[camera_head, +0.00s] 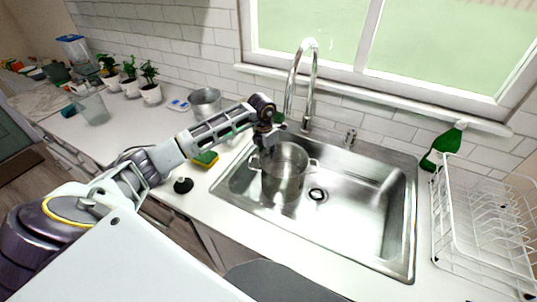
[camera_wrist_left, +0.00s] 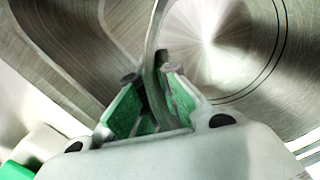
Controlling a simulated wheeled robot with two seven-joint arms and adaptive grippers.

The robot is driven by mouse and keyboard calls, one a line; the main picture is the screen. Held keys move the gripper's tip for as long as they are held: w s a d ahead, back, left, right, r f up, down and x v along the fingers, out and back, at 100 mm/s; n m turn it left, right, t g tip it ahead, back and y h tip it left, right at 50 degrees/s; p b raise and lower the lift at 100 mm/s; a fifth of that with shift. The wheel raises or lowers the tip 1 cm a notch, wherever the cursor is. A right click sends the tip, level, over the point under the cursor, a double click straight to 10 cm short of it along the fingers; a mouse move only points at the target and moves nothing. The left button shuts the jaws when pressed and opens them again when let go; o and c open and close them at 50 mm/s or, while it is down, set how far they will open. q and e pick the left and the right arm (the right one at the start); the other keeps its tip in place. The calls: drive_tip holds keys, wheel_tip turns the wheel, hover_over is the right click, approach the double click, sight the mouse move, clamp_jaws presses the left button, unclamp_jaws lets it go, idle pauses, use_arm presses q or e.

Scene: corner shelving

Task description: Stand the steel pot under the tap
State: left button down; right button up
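The steel pot (camera_head: 287,178) is upright inside the left part of the sink, with its two side handles showing. Whether its base rests on the sink floor is hard to tell. My left gripper (camera_head: 264,150) is at the pot's left handle. In the left wrist view its green-padded fingers (camera_wrist_left: 152,90) straddle the rim and handle and look closed on them; the pot's round inside (camera_wrist_left: 225,50) is to the right. My right gripper is not in view.
The steel sink (camera_head: 355,215) has free room to the right of the pot. A green spray bottle (camera_head: 442,148) and a white dish rack (camera_head: 478,225) stand at the right. A sponge (camera_head: 206,159), a metal container (camera_head: 205,102) and potted plants (camera_head: 150,84) are on the left counter.

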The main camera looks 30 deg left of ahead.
use_arm(q)
drive_tip(key=shift+r, duration=0.1)
drive_tip(key=c, duration=2.1)
unclamp_jaws()
drive_tip(key=o, duration=0.5)
drive_tip(key=shift+c, duration=0.2)
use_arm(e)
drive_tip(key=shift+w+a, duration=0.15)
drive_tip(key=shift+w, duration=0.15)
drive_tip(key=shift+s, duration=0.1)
